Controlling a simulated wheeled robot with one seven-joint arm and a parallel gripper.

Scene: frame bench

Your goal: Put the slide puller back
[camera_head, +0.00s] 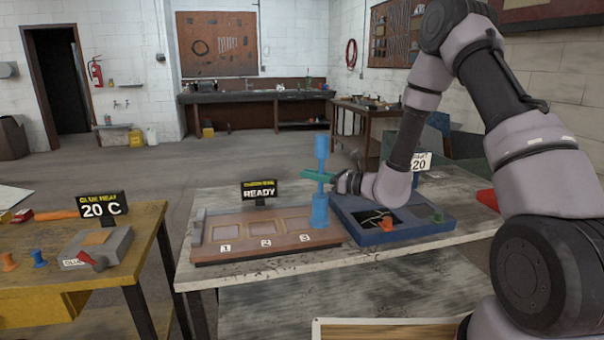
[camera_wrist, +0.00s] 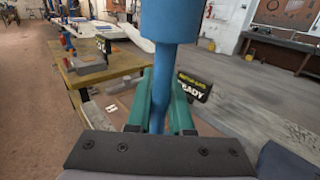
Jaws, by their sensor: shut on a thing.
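A blue tool (camera_head: 321,149), which I take to be the slide puller, stands upright with a thick top, a thin shaft and a wider lower end. My gripper (camera_head: 318,176) is shut around its thin shaft with teal fingers. In the wrist view, the blue tool (camera_wrist: 171,25) rises between the two fingers of my gripper (camera_wrist: 160,112). Its lower end is hidden there.
The tray holds an orange knob (camera_head: 386,224) and a green knob (camera_head: 438,217). A READY sign (camera_head: 259,190) stands behind the frame. A yellow table (camera_head: 150,222) at left carries a grey glue heater (camera_head: 98,247) and small pegs. The bench's front strip is clear.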

